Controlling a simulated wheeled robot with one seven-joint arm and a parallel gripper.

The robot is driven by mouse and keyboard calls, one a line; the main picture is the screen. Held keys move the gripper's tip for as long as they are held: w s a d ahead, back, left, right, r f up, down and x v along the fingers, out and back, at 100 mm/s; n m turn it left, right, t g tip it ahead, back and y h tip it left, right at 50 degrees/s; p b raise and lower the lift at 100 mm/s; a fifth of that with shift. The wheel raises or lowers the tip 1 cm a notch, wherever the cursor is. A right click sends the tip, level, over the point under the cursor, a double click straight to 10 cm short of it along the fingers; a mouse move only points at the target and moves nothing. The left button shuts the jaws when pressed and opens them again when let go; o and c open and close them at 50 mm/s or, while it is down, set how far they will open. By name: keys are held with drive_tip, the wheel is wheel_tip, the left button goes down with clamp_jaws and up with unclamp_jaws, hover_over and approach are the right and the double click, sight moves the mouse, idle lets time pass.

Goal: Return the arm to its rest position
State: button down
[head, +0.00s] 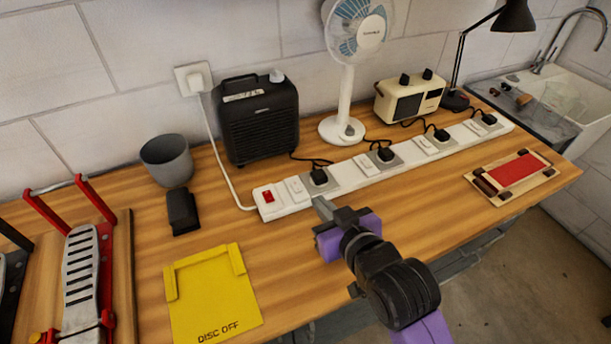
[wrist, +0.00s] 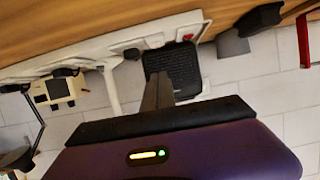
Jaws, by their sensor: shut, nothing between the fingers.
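My gripper (head: 322,207) is shut and empty. In the head view it hangs over the bench's front half, just in front of the white power strip (head: 345,178), with my black and purple arm reaching in from the lower right. I cannot tell whether the fingertips touch the strip. In the wrist view the shut fingers (wrist: 158,88) point toward the black heater-like box (wrist: 181,66), and the picture is upside down. Black plugs sit in several of the strip's sockets, and its red switch (head: 268,196) is at the left end.
Along the wall stand a grey cup (head: 167,160), the black box (head: 258,125), a white fan (head: 345,85), a cream radio (head: 409,98) and a lamp (head: 512,18). A yellow "DISC OFF" tray (head: 213,295) lies front left. A red-padded board (head: 516,174) lies right.

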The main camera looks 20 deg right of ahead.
wheel_tip(320, 180, up, 5)
drive_tip(key=s+t, duration=0.2)
drive_tip(key=t, duration=0.1)
drive_tip(key=s+f+g, duration=0.1)
drive_tip(key=s+f, duration=0.2)
drive_tip(key=s, duration=1.2)
drive_tip(key=s+f+g, duration=0.1)
drive_tip(key=s+f, duration=0.2)
drive_tip(key=s, duration=1.2)
drive_tip(key=shift+s, duration=0.35)
drive_tip(key=shift+a, duration=0.1)
